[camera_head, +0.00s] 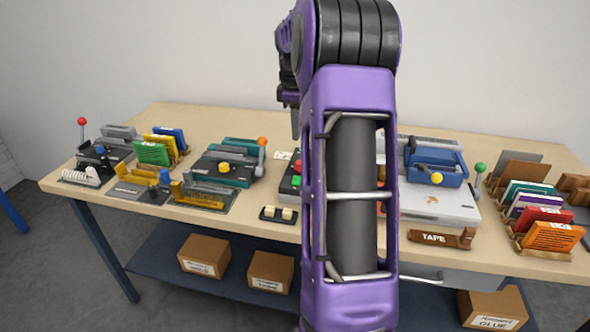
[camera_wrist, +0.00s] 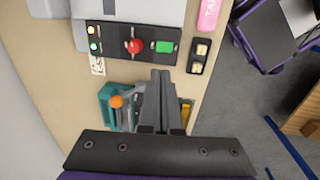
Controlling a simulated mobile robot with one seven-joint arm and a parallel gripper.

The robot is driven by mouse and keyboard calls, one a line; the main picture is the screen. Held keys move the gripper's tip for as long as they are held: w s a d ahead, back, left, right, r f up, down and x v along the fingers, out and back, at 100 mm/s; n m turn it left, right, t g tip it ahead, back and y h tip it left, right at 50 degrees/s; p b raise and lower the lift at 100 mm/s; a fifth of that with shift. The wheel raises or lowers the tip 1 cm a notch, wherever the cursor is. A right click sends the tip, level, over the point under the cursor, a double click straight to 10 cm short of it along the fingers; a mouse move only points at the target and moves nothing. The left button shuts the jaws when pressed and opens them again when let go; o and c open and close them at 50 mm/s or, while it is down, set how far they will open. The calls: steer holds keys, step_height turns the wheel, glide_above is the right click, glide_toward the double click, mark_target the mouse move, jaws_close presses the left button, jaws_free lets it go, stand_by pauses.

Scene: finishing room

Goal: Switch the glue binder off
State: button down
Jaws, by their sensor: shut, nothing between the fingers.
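The glue binder looks to be the pale grey machine (camera_head: 437,203) with a blue carriage (camera_head: 437,165), right of centre; my arm hides its left part. In the wrist view, a black control panel (camera_wrist: 118,43) adjoins a grey body (camera_wrist: 115,12). It carries a red round button (camera_wrist: 134,46), a green square button (camera_wrist: 166,47) and two bright lamps (camera_wrist: 94,38). A small black box with two cream rockers (camera_wrist: 199,57) sits beside it; it also shows in the head view (camera_head: 278,214). My gripper (camera_wrist: 160,74) is shut and empty, above the bench, its tips pointing towards the panel.
A teal machine with an orange-knobbed lever (camera_head: 262,150) stands left of the panel. Further left is a machine with a red-knobbed lever (camera_head: 82,122). A green-knobbed lever (camera_head: 480,168), a TAPE holder (camera_head: 440,238) and card racks (camera_head: 545,237) are on the right.

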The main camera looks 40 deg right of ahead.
mark_target(296, 181)
steer(key=shift+f, duration=0.1)
steer(key=f, duration=0.4)
steer(key=f+b, duration=0.1)
steer(key=f, duration=0.4)
steer(key=w+d+f, duration=0.1)
steer(key=f, duration=0.3)
steer(key=shift+w+d+f+b, duration=0.1)
steer(key=shift+f+b, duration=0.25)
steer(key=shift+b, duration=0.05)
